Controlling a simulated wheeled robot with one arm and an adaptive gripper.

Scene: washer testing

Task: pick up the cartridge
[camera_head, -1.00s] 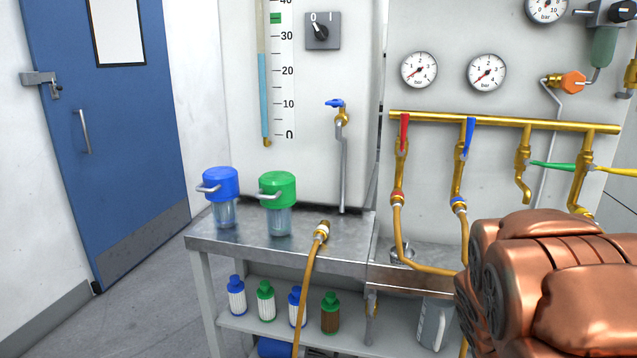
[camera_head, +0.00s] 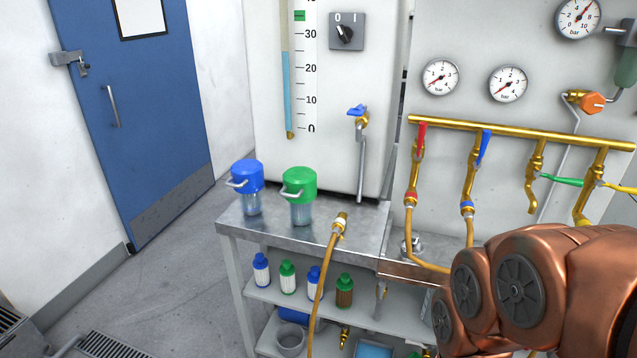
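Several small cartridges with coloured caps stand upright in a row on the lower shelf of the metal bench. From the left they are a white one with a blue cap (camera_head: 261,274), a white one with a green cap (camera_head: 287,281), a white one with a blue cap (camera_head: 313,284) and a brown one with a green cap (camera_head: 344,293). I cannot tell which one the task means. My copper arm fills the lower right, well to the right of the cartridges. My gripper is out of the picture.
On the bench top (camera_head: 270,228) stand a blue-capped housing (camera_head: 247,190) and a green-capped housing (camera_head: 299,194), both clear below. A yellow hose (camera_head: 323,275) hangs down in front of the shelf by the cartridges. A grey bowl (camera_head: 290,340) is lower down. The floor at left is mostly clear.

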